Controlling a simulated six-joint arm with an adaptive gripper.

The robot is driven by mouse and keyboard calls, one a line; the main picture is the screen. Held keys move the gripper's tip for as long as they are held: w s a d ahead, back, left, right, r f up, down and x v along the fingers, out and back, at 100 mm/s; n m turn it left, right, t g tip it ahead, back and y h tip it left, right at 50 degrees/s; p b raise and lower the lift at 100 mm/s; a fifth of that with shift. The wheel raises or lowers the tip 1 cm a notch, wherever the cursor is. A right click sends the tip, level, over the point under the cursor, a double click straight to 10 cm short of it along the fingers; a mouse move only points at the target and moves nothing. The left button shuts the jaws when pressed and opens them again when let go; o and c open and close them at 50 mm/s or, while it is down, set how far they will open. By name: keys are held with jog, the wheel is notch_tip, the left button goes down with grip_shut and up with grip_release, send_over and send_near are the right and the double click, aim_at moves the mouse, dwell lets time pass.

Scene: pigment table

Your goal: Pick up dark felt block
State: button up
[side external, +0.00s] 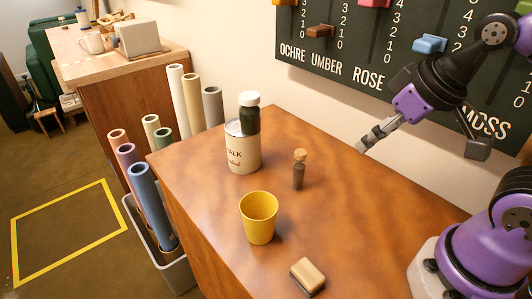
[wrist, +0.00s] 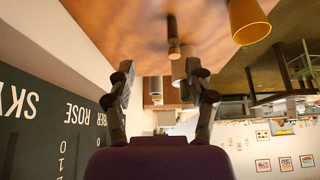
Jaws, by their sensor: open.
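A small block (side external: 307,275) with a tan top and a dark lower part, like a felt eraser, lies on the wooden table near its front edge in the side external view. It fits the dark felt block. It does not show in the wrist view. My gripper (side external: 376,138) is up at the right by the wall board, above and well apart from the block. In the wrist view my gripper (wrist: 166,88) has its two fingers spread with nothing held between them.
A yellow cup (side external: 259,218) stands behind and left of the block. A corked bottle (side external: 299,172) and a labelled can (side external: 242,150) with a white-capped dark bottle (side external: 249,116) stand farther back. The wall board (side external: 400,55) has protruding sliders. The table's right part is clear.

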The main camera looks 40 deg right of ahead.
jog(key=shift+o, duration=0.4)
jog(key=shift+o, duration=0.7)
jog(key=shift+a, duration=0.1)
jog(key=g, duration=1)
send_over(308, 271)
jog(key=w, duration=0.4)
notch_tip(308, 271, down, 7)
jog(key=shift+m, duration=0.4)
jog(key=x, duration=1)
jog(key=c, duration=1.1)
